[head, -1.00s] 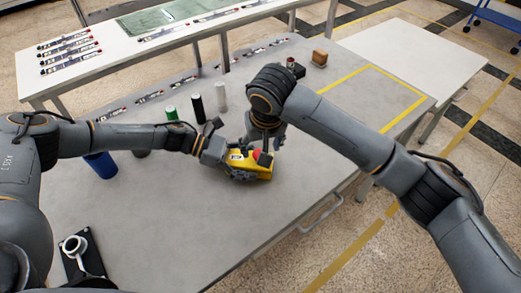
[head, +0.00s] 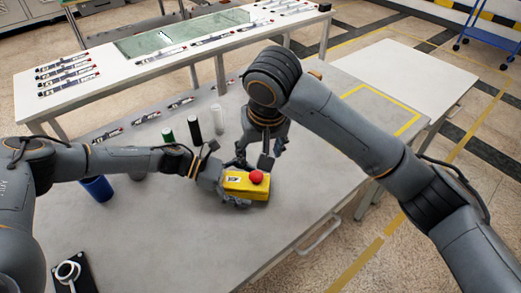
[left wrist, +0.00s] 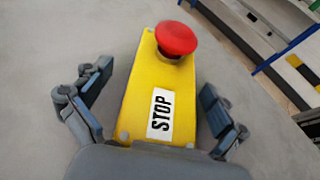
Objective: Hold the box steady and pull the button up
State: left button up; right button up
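The yellow box (head: 243,186) with a red mushroom button (head: 256,177) sits on the grey table (head: 190,240). In the left wrist view the box (left wrist: 160,95) carries a STOP label, and its button (left wrist: 176,39) stands at the far end above a grey collar. My left gripper (head: 235,190) is around the near end of the box. In the left wrist view its fingers (left wrist: 155,100) lie on either side, with gaps between pads and box. My right gripper (head: 254,161) points down just behind the button, fingers spread and empty, apart from it.
A black plate with a white ring part (head: 68,271) lies at front left. The table is clear in front of the box.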

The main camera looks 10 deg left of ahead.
pick_arm(q)
jog(key=shift+a, duration=0.1)
jog(key=v, duration=1.2)
